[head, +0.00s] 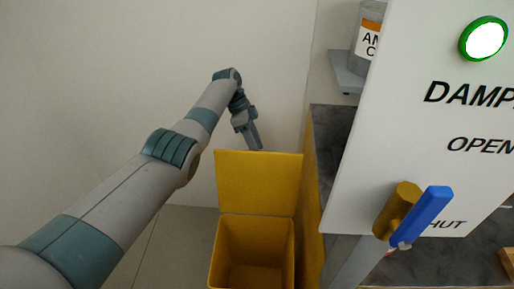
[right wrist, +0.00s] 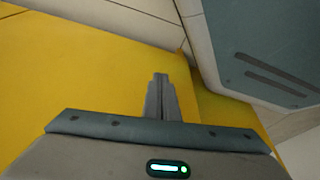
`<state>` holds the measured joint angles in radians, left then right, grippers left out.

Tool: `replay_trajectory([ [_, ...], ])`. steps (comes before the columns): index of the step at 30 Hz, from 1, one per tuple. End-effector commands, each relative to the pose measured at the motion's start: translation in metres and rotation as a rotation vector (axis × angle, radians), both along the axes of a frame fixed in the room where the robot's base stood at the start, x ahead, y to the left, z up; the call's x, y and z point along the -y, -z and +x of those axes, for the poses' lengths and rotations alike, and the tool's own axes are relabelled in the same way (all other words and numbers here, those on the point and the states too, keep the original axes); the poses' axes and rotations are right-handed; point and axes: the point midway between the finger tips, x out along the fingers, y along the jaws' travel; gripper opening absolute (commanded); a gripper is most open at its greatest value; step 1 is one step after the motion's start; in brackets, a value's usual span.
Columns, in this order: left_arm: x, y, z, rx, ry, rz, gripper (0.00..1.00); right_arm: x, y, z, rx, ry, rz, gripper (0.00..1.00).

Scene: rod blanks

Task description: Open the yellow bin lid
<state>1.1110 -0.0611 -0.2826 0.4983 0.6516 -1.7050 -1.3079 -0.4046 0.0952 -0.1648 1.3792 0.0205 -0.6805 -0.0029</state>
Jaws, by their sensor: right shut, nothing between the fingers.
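The yellow bin (head: 215,262) stands on the floor at the bottom centre of the head view, its inside visible and empty as far as I see. Its yellow lid (head: 258,182) is raised, standing up at the back of the opening. My left gripper (head: 256,143) is just above the lid's top edge, pointing down; whether it touches the lid and whether its fingers are parted is unclear. My right gripper (right wrist: 161,80) is shut and empty in the right wrist view, in front of a yellow surface; it is not visible in the head view.
A white panel (head: 400,130) with a green-rimmed light (head: 484,39) and a blue handle (head: 428,215) stands at the right. Behind it is a dark-topped bench (head: 332,125) with a yellow side. A labelled container (head: 366,50) sits on a shelf (head: 345,75).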

Motion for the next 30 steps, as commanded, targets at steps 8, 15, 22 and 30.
replay_trajectory([
  [8,-0.0025,0.0025,0.0018,0.006,-0.005,0.005,0.31,0.0001,-0.0006,0.0041,0.005,0.0,0.0,0.0],
  [15,-0.0017,0.0016,0.0018,0.007,-0.004,0.004,0.31,-0.0002,-0.0001,0.001,0.001,0.0,0.0,0.0],
  [22,-0.0011,0.0012,0.0019,0.007,-0.004,0.003,0.31,-0.0004,-0.0001,0.0006,0.0,-0.001,0.0,0.0],
  [30,-0.0031,-0.0054,0.0037,0.01,-0.005,0.002,0.31,-0.001,-0.0001,0.0003,0.0,-0.001,0.001,0.0],
])
